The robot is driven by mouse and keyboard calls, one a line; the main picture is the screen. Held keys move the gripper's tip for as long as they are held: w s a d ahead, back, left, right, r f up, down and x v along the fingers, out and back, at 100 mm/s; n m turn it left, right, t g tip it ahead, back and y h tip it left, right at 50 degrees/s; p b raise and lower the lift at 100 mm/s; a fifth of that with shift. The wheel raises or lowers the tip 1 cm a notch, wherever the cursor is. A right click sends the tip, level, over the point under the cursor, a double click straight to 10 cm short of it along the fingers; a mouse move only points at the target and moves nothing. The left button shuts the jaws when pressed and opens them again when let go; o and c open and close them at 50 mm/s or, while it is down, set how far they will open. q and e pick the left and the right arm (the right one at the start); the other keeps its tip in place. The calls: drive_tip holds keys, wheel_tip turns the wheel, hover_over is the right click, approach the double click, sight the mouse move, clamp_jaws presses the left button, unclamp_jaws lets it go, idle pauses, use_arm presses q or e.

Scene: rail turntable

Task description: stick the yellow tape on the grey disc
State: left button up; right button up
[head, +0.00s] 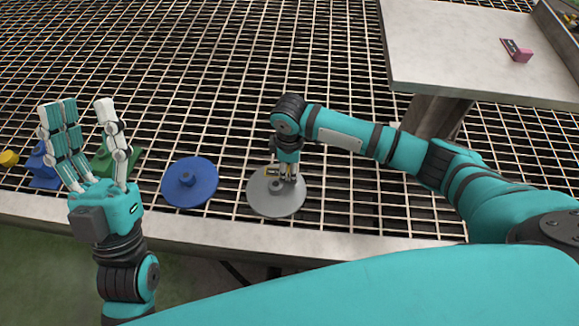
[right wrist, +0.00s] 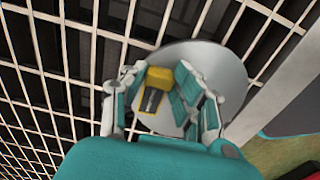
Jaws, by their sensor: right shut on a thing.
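The grey disc (head: 262,207) lies flat on the grating near its front edge, with a raised hub in its middle. My right gripper (head: 287,178) reaches down over the disc from behind, its fingers just above or at the hub. It is shut on the yellow tape (right wrist: 158,77), which has a dark patch and shows between the fingers in the right wrist view, with the grey disc (right wrist: 205,57) behind it. I cannot tell whether the tape touches the disc. My left gripper (head: 82,108) is raised at the left, fingers spread, empty.
A blue disc (head: 189,194) lies just left of the grey one. A green piece (head: 104,162), a blue piece (head: 45,180) and a yellow piece (head: 9,158) stand farther left. The grating behind is clear.

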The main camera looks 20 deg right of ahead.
use_arm(q)
drive_tip(key=shift+w+d+f+g, duration=0.1)
drive_tip(key=shift+w+f+g, duration=0.45)
drive_tip(key=shift+w, duration=0.35)
idle(3.0)
drive_tip(key=shift+w+d+f+g+y+p, duration=0.15)
drive_tip(key=shift+w+f+g+y+p, duration=0.4)
drive_tip(key=shift+w+f+g+y, duration=0.3)
idle(3.2)
